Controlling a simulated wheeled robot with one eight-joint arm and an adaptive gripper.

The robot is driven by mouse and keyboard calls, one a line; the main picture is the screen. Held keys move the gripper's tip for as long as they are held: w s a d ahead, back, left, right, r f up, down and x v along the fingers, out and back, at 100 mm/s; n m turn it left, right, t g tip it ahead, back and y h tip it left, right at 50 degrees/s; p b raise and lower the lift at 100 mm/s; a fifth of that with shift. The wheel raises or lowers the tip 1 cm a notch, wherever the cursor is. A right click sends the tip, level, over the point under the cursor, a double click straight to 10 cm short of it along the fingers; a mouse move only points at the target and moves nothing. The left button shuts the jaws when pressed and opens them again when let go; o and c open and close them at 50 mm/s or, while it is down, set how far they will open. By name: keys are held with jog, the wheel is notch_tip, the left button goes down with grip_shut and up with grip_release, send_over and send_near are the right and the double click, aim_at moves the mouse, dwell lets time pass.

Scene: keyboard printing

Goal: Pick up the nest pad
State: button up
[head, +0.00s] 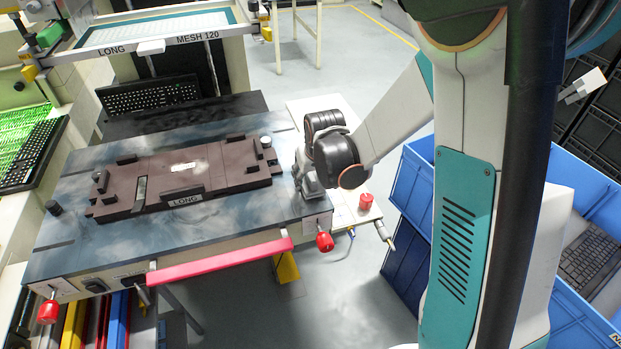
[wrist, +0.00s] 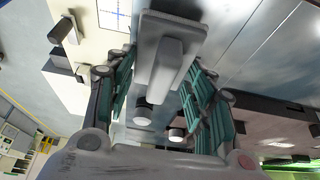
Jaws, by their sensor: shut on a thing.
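The nest pad, a brown plate (head: 225,172) with raised blocks and a LONG label, lies flat on the dark worktable. A brown surface at the right of the wrist view (wrist: 265,120) appears to be part of it. My gripper (head: 303,178) is low over the table, just right of the plate's right end. In the wrist view my gripper (wrist: 163,70) has its teal-padded fingers on either side of a grey block (wrist: 165,55) and is shut on it. I cannot tell whether this block belongs to the nest pad. The fingertip contact is partly hidden.
The worktable (head: 100,245) has red knobs (head: 324,241) and a pink bar (head: 220,262) along its front. A keyboard (head: 150,94) lies behind, under a screen frame (head: 150,46). Blue crates (head: 405,200) stand to the right. A white side surface (head: 345,215) adjoins the table.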

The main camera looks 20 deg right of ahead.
aim_at(310, 174)
notch_tip(310, 174, up, 19)
jog(key=p, duration=0.6)
